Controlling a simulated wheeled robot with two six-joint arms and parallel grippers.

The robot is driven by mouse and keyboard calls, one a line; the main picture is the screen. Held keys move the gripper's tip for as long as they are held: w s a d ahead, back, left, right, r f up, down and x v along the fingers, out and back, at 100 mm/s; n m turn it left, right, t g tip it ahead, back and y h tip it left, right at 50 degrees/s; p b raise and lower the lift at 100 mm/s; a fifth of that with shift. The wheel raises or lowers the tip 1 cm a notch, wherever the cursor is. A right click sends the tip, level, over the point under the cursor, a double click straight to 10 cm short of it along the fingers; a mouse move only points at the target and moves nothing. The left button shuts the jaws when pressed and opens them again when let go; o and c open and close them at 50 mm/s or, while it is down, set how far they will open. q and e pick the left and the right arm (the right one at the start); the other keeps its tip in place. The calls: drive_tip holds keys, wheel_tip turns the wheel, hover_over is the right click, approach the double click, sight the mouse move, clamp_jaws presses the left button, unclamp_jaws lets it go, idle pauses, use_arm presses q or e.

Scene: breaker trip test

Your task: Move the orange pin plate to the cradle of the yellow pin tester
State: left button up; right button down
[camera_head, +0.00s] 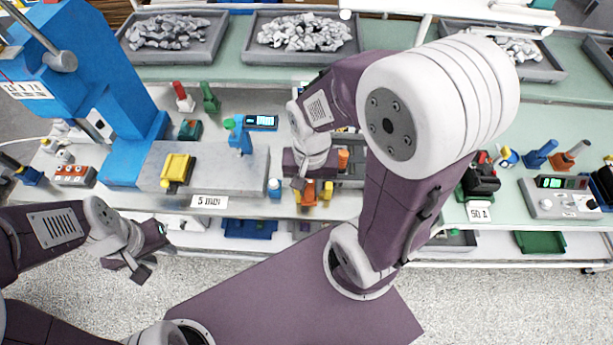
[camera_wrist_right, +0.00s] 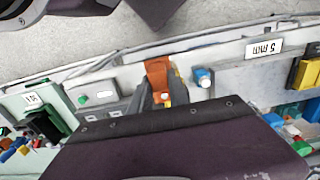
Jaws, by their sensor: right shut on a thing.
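My right gripper (camera_head: 304,188) is over the front edge of the bench in the head view. The right wrist view shows its grey fingers (camera_wrist_right: 158,95) shut on the orange pin plate (camera_wrist_right: 157,78). The plate also shows at the fingertips in the head view (camera_head: 308,194), partly hidden. A yellow cradle-like block (camera_head: 177,169) sits on the grey base of the blue machine, left of the right gripper. It shows at the right edge of the right wrist view (camera_wrist_right: 307,73). My left gripper (camera_head: 152,260) hangs empty in front of the bench, its fingers seemingly apart.
The blue machine (camera_head: 130,110) stands at the left, with a "5 mm" label (camera_head: 209,201) at its base's front edge. A white-and-blue bottle (camera_head: 274,188) stands between the yellow block and the right gripper. A small yellow part (camera_head: 327,190) is right of the gripper. Trays of grey pieces (camera_head: 250,52) line the back.

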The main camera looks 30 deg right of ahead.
drive_tip(key=w+d+f, duration=0.1)
drive_tip(key=w+f, duration=0.1)
drive_tip(key=w+d+f, duration=0.1)
drive_tip(key=w, duration=0.1)
drive_tip(key=shift+d, duration=0.3)
drive_tip(key=w+f, duration=0.1)
drive_tip(key=w+d+f, duration=0.1)
drive_tip(key=w, duration=0.1)
drive_tip(key=w+f+p, duration=0.1)
drive_tip(key=w, duration=0.1)
drive_tip(key=shift+w+d, duration=0.2)
drive_tip(key=shift+d, duration=0.1)
drive_tip(key=shift+w+f, duration=0.2)
drive_tip(key=shift+w, duration=0.05)
drive_tip(key=shift+a, duration=0.1)
drive_tip(key=f, duration=0.3)
drive_tip(key=shift+s+f, duration=0.35)
drive_tip(key=shift+w+f, duration=0.2)
drive_tip(key=shift+w, duration=0.1)
drive_tip(key=shift+s+f, duration=0.1)
drive_tip(key=c, duration=1.3)
unclamp_jaws()
drive_tip(key=shift+s, duration=0.1)
use_arm(q)
drive_tip(key=shift+d+r, duration=0.4)
drive_tip(key=shift+r, duration=0.3)
use_arm(e)
drive_tip(key=shift+o, duration=0.2)
